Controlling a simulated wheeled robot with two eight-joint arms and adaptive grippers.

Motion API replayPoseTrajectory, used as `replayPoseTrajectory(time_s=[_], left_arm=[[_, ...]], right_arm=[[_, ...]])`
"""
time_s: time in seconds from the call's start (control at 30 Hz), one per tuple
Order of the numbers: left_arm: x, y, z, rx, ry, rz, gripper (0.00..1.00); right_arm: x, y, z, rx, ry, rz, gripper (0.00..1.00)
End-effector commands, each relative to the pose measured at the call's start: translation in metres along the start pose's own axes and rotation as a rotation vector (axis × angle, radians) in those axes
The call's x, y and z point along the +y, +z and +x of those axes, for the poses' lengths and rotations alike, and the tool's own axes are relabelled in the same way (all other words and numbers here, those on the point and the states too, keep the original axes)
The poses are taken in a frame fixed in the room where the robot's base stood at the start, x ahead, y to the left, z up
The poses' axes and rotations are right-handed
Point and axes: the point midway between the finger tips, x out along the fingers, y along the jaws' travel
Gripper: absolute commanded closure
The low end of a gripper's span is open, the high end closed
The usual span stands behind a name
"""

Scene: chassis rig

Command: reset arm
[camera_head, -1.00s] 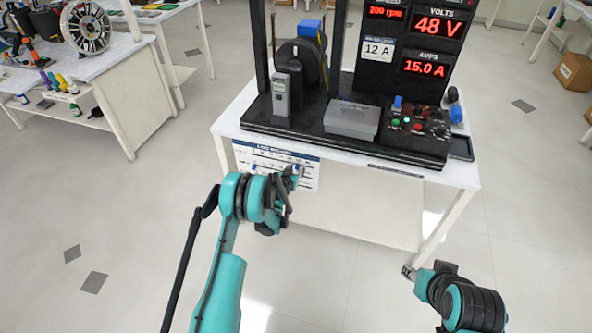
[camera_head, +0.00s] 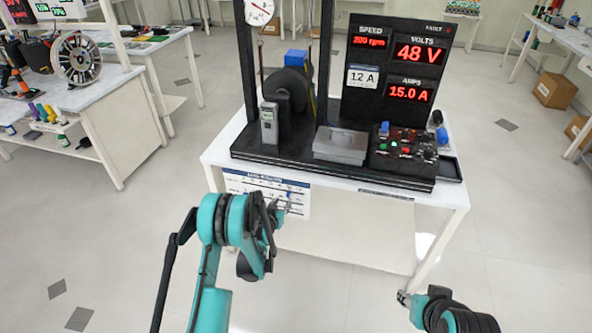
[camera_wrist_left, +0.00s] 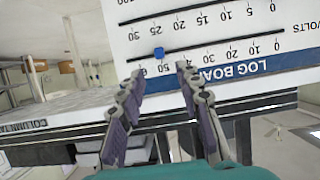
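My left gripper (camera_head: 280,204) is in front of the log board (camera_head: 240,184) on the front of the table. In the left wrist view my left gripper (camera_wrist_left: 160,88) has its two fingers apart with nothing between them. The log board (camera_wrist_left: 215,45) appears upside down there, with number scales and a blue marker (camera_wrist_left: 158,53) on it just beyond the fingertips. My right arm shows at the lower right of the head view, and its gripper (camera_head: 403,297) is too small to read, below the table's right side.
A white table (camera_head: 455,190) carries a black rig with a display panel (camera_head: 395,65), a grey box (camera_head: 340,145), a handheld meter (camera_head: 269,124) and a knob panel (camera_head: 404,150). Another bench (camera_head: 100,78) stands at the left. The floor in front is clear.

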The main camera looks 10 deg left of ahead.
Motion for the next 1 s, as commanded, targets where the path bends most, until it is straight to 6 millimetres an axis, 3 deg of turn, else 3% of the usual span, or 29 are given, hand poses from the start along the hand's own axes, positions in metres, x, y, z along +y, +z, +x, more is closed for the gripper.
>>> replayPoseTrajectory(time_s=[0.17, 0.27, 0.37, 0.5, 0.7, 0.83, 1.0], left_arm=[[0.001, -0.005, -0.002, -0.004, 0.002, 0.0, 0.66], [0.005, -0.023, -0.01, -0.021, 0.008, 0.001, 0.66], [0.013, -0.054, -0.028, -0.054, 0.019, -0.001, 0.66], [0.026, -0.099, -0.069, -0.116, 0.034, -0.001, 0.66], [0.045, -0.142, -0.143, -0.208, 0.045, -0.005, 0.66], [0.056, -0.156, -0.198, -0.267, 0.045, -0.008, 0.66], [0.068, -0.157, -0.273, -0.344, 0.039, -0.011, 0.66]], right_arm=[[0.0, 0.0, 0.0, 0.0, 0.0, 0.0, 0.6], [0.0, 0.0, 0.0, 0.0, 0.0, 0.0, 0.6], [0.0, 0.0, 0.0, 0.0, 0.0, 0.0, 0.6], [0.0, 0.0, 0.0, 0.0, 0.0, 0.0, 0.6], [0.0, 0.0, 0.0, 0.0, 0.0, 0.0, 0.6], [0.0, 0.0, 0.0, 0.0, 0.0, 0.0, 0.6], [0.0, 0.0, 0.0, 0.0, 0.0, 0.0, 0.6]])
